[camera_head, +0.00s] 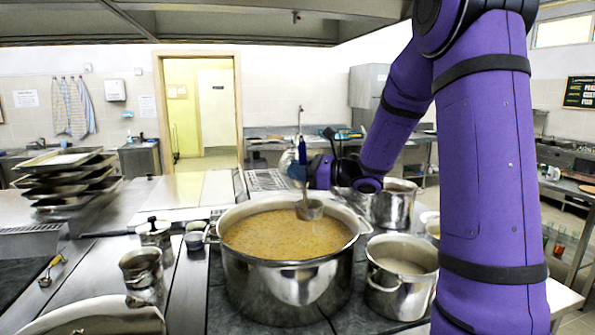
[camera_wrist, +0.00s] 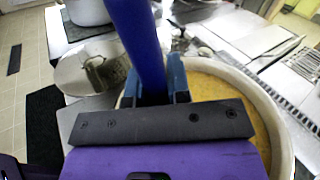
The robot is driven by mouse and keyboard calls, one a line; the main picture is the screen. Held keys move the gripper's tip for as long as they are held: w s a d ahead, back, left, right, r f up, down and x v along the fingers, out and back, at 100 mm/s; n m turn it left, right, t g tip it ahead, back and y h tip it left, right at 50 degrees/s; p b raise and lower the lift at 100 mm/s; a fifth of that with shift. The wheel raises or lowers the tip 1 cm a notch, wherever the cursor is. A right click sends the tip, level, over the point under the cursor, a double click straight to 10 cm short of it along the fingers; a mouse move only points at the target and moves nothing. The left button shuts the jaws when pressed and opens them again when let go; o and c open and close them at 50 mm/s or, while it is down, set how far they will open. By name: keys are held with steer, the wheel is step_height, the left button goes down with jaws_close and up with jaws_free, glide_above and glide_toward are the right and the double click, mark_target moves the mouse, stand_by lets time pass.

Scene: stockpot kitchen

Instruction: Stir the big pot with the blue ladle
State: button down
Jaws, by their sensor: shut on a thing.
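The big pot (camera_head: 288,285) is a wide steel pot full of orange-brown soup (camera_head: 270,237) on the dark stove top, in the middle of the head view. The blue ladle (camera_head: 302,152) is upright, with its blue handle at the top. Its steel bowl (camera_head: 309,210) is over the right back part of the pot, at or just above the soup; I cannot tell whether it touches. My gripper (camera_head: 302,172) is shut on the handle. In the wrist view the blue handle (camera_wrist: 137,40) stands between the fingers (camera_wrist: 158,82), with the pot's rim (camera_wrist: 272,105) behind.
A smaller pot (camera_head: 400,283) stands close to the right of the big pot, and another pot (camera_head: 394,206) stands behind it. Small pots (camera_head: 142,268) and a large lid (camera_head: 95,318) are at the left. Stacked trays (camera_head: 65,175) stand farther left.

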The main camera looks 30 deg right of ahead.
stand_by(0.4)
steer(key=w+a+r+m+t+h, duration=0.1)
steer(key=w+r+m+h, duration=0.1)
steer(key=w, duration=0.4)
steer(key=w+a+r+m+t+h, duration=0.1)
steer(key=w+r+m+t+h, duration=0.1)
steer(key=w, duration=0.4)
steer(key=shift+a+r+t+h, duration=0.2)
steer(key=shift+r+t+h, duration=0.15)
steer(key=shift+h, duration=0.55)
steer(key=shift+w+a, duration=0.1)
